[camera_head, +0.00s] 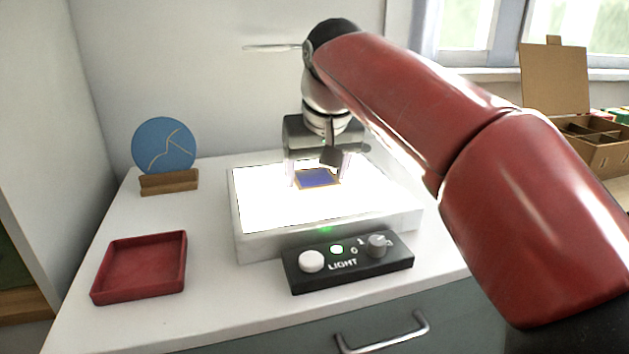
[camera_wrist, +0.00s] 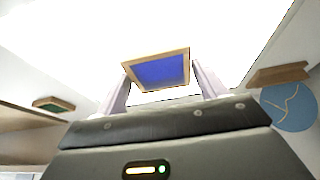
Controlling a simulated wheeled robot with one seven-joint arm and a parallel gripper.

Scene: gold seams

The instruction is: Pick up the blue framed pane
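The blue framed pane (camera_head: 318,178) is a small dark-blue square in a thin gold-brown frame. It appears to lie flat on the glowing white top of the light box (camera_head: 257,208), towards its back. In the wrist view the pane (camera_wrist: 160,70) shows slightly tilted between the ends of my two fingers. My gripper (camera_head: 317,176) points down over the pane, one finger on each side. In the wrist view my gripper (camera_wrist: 161,69) has its fingers spread wide; they look close to the frame's sides, and I cannot tell whether they touch it.
A black control panel (camera_head: 348,268) marked LIGHT stands before the light box. A red tray (camera_head: 140,268) sits empty at the front left. A blue disc (camera_head: 163,146) with a gold seam stands in a wooden base (camera_head: 169,182) behind it. An open cardboard box (camera_head: 590,148) is at right.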

